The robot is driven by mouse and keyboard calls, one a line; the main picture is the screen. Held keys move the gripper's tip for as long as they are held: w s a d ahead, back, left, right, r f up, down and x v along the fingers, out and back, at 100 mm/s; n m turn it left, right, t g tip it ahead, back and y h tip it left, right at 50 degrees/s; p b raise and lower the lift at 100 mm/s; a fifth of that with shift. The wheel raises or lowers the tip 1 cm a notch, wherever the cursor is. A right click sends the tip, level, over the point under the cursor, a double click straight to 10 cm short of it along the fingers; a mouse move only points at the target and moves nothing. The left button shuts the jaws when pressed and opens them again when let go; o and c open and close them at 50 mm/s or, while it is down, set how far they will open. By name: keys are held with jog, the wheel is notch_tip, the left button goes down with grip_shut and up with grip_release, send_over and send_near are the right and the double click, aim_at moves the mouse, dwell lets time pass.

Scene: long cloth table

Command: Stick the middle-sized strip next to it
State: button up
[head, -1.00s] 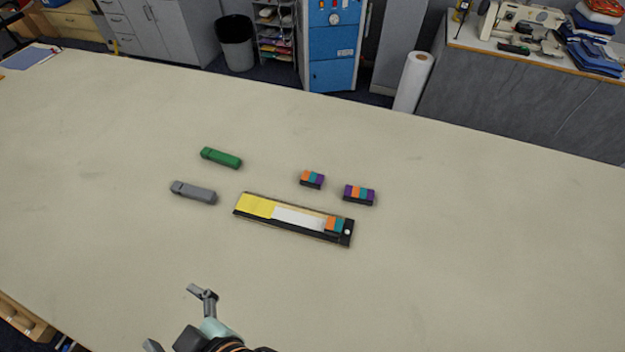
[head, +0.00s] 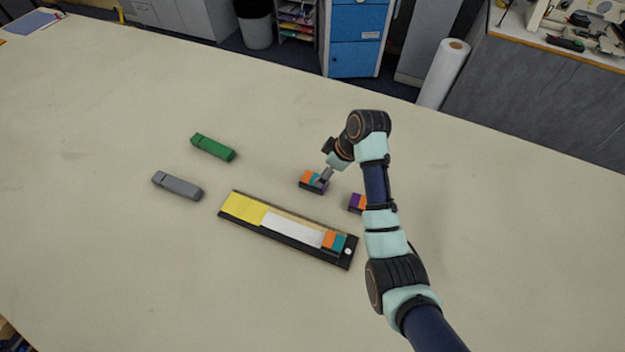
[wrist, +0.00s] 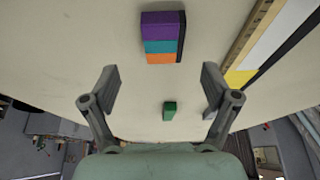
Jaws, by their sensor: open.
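The middle-sized strip (head: 309,182), with orange, teal and purple blocks on a dark base, lies flat on the table behind the board. It also shows in the wrist view (wrist: 160,38). The board (head: 292,245) has a yellow area, a white area and a short orange-and-teal strip (head: 333,241) near its right end. Another strip (head: 356,203), with purple and orange showing, is partly hidden by my arm. My gripper (wrist: 158,82) is open and empty, with its fingers apart. In the head view it is right at the middle-sized strip, partly covering its right end; contact cannot be told.
A green stick-like block (head: 213,147) and a grey one (head: 177,185) lie left of the strips. The table (head: 120,100) is clear around them. My arm crosses above the table right of the board.

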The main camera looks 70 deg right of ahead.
jog(key=x, duration=0.7)
jog(key=shift+w+a+b, duration=0.1)
jog(key=shift+a+b, duration=0.15)
jog(key=shift+b, duration=0.15)
jog(key=shift+r, duration=0.1)
jog(key=c, duration=1.2)
